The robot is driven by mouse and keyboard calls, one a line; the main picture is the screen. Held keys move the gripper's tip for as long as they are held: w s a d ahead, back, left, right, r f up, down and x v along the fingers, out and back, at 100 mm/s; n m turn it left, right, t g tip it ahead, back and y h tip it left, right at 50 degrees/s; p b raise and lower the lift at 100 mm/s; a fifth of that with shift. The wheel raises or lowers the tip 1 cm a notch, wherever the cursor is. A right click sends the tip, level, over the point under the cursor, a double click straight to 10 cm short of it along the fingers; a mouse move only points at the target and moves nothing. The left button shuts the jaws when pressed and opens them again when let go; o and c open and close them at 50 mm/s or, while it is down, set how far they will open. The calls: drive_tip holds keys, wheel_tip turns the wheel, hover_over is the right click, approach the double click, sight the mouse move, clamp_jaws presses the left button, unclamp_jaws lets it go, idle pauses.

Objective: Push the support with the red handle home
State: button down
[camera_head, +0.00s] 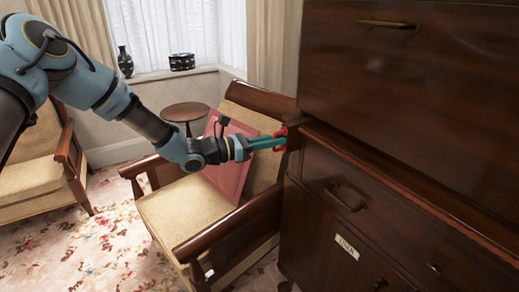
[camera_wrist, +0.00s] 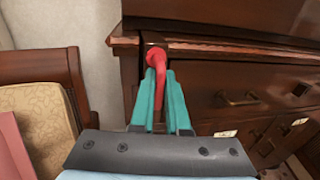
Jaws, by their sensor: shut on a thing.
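The red handle (camera_head: 282,133) is at the near upper left of the dark wooden cabinet, just under its ledge. In the wrist view the red handle (camera_wrist: 156,54) is a curved piece between my fingertips, against a narrow wooden part at the cabinet's corner. My gripper (camera_head: 280,142) has teal fingers and is shut on the red handle; it also shows in the wrist view (camera_wrist: 158,82). The support behind the handle is mostly hidden, and I cannot tell how far out it stands.
The cabinet (camera_head: 350,160) has drawers with brass pulls and a small white label (camera_head: 347,246). A cushioned wooden armchair (camera_head: 175,215) stands close at its left, with a pink panel (camera_head: 230,165) leaning on it. A round table (camera_head: 185,111) is behind, near the window.

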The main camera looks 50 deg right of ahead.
drive_tip(key=shift+s+d, duration=0.1)
drive_tip(key=shift+d, duration=0.15)
drive_tip(key=c, duration=0.9)
unclamp_jaws()
drive_tip(key=shift+a, duration=0.1)
drive_tip(key=b+v, duration=0.2)
drive_tip(key=v, duration=0.8)
drive_tip(key=shift+a+b, duration=0.3)
drive_tip(key=shift+b, duration=0.1)
drive_tip(key=shift+f, duration=0.1)
